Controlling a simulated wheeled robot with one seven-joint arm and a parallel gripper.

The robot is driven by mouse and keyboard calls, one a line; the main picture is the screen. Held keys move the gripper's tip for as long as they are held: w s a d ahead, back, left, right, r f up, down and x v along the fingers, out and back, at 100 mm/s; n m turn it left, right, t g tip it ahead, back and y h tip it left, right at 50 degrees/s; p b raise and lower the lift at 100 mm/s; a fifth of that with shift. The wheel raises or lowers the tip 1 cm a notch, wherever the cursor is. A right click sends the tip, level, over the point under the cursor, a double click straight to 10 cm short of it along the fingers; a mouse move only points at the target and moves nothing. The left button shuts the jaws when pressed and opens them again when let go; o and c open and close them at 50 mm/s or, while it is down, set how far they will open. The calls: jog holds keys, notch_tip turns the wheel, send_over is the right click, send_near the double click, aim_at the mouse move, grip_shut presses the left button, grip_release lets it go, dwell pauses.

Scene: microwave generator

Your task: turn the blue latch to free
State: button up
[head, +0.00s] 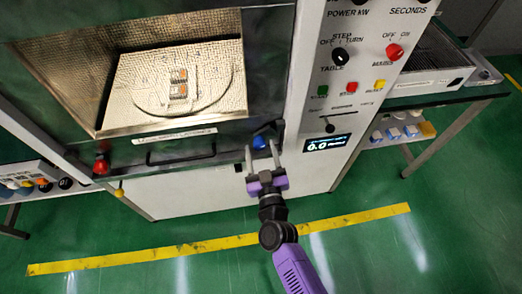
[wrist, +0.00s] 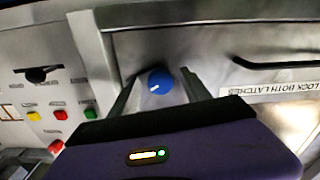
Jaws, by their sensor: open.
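The blue latch (head: 260,141) is a round knob at the lower right corner of the microwave door (head: 200,130). In the wrist view the blue latch (wrist: 158,81) carries a short white mark. My gripper (head: 263,154) is open, with one finger on each side of the latch. In the wrist view my gripper (wrist: 160,92) also shows its fingers apart, left and right of the knob. I cannot tell whether either finger touches it. A red latch (head: 101,165) sits at the door's lower left corner.
A black door handle (head: 180,160) runs along the door's lower edge, left of my gripper. The control panel (head: 345,95) with knobs and buttons is to the right. A display (head: 326,143) reads 0.0.

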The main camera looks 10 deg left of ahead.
grip_shut()
jog(key=shift+m, duration=0.3)
jog(key=m, duration=0.3)
jog(key=shift+m, duration=0.4)
jog(key=m, duration=0.4)
jog(key=shift+a, duration=0.1)
jog(key=m+b, duration=0.1)
jog(key=m, duration=0.4)
jog(key=shift+s+m+b, duration=0.1)
jog(key=shift+m+b, duration=0.45)
jog(key=shift+m, duration=1.65)
